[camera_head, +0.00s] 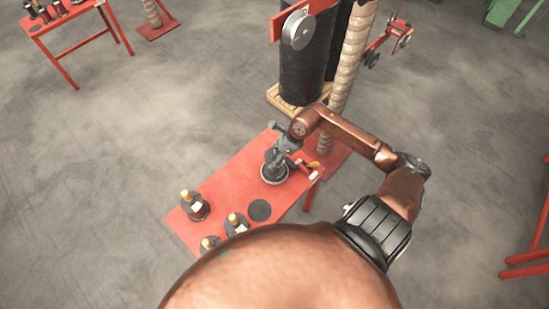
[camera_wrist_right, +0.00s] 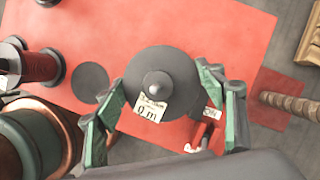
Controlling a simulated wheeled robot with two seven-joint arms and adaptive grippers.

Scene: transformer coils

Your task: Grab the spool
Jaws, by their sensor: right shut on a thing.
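A dark grey spool (camera_head: 270,177) stands at the far right part of the red table (camera_head: 240,180). In the right wrist view the spool's round top (camera_wrist_right: 165,66) fills the centre, with a knob in the middle and a white label. My right gripper (camera_head: 277,157) is above and around the spool, shut on it. In the right wrist view its green-padded fingers lie on both sides of the disc. The spool's lower part is hidden there. My left gripper is not in view.
Several other spools stand on the table's near left, including one with a yellow top (camera_head: 195,207). A flat dark disc (camera_head: 259,210) lies near them. A small red object (camera_wrist_right: 203,131) is beside the held spool. A large black coil (camera_head: 302,75) stands behind on a wooden pallet.

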